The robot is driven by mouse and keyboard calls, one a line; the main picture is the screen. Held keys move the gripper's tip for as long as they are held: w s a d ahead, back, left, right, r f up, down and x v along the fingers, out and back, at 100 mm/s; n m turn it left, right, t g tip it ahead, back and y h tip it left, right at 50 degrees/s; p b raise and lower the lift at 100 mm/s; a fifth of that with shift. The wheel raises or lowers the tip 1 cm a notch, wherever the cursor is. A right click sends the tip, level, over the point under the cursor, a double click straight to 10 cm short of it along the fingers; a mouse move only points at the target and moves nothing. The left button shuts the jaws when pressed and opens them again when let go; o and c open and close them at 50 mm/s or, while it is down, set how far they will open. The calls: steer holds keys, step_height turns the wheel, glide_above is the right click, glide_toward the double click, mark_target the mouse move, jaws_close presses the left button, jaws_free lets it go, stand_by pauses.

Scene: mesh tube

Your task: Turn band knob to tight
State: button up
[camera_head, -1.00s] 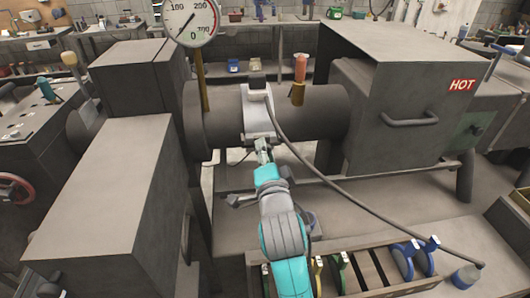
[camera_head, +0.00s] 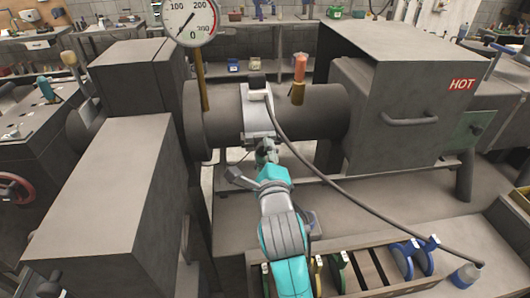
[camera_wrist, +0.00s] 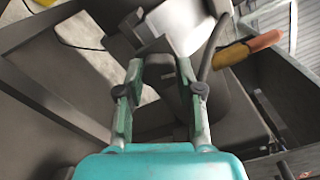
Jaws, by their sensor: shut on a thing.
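The pale metal band (camera_head: 258,118) wraps the dark horizontal tube (camera_head: 315,112), with a dark block on top and a cable running off to the right. In the wrist view the band (camera_wrist: 165,22) is at the top. My gripper (camera_head: 266,150) is at the band's lower front. In the wrist view my gripper (camera_wrist: 160,68) has its two green fingers on either side of a small part below the band, shut on the band knob. The knob is mostly hidden by the fingers, and its turned angle cannot be read.
A round gauge (camera_head: 190,20) stands on a post left of the band. An orange-topped fitting (camera_head: 300,72) rises from the tube to the right. A box marked HOT (camera_head: 400,105) is further right. A rack (camera_head: 375,270) with coloured tools is at the lower right.

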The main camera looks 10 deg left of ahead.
steer(key=m, duration=0.4)
steer(key=shift+f, duration=0.15)
steer(key=shift+a+m, duration=0.1)
steer(key=shift+m, duration=2.1)
steer(key=o, duration=1.2)
steer(key=shift+c, duration=0.2)
steer(key=shift+s, duration=0.1)
steer(key=v, duration=1.1)
steer(key=shift+s, duration=0.35)
